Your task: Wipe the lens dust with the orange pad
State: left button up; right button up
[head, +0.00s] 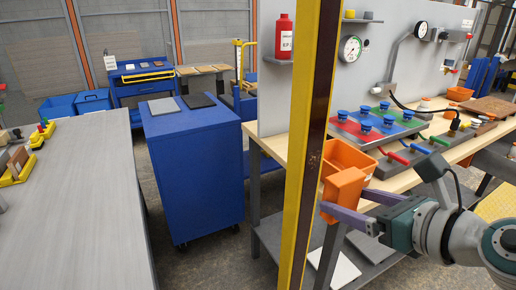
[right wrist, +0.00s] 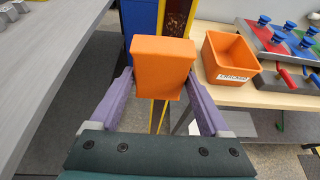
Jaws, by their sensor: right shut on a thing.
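The orange pad (head: 343,190) is a thick block held in my right gripper (head: 346,203), in front of the bench's near edge. In the right wrist view the pad (right wrist: 162,66) sits upright between the two purple fingers of the gripper (right wrist: 162,78), which are shut on its sides. The pad is in the air, apart from the bench. I cannot make out a dusty lens for certain. A round gauge with a clear face (head: 350,48) is on the grey panel, and a smaller gauge (head: 421,30) is farther right. My left gripper is not in view.
A yellow-black post (head: 309,130) stands close left of the pad. An orange bin (right wrist: 231,55) sits on the bench (right wrist: 210,97) just beyond it. A board with blue knobs (head: 377,124) lies farther along. A blue cabinet (head: 195,170) and grey table (head: 80,200) stand left.

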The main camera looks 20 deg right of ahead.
jog(key=shift+w+a, duration=0.2)
jog(key=shift+w, duration=3.15)
jog(key=shift+w, duration=0.15)
jog(key=shift+w+a, duration=0.15)
jog(key=shift+w, duration=0.7)
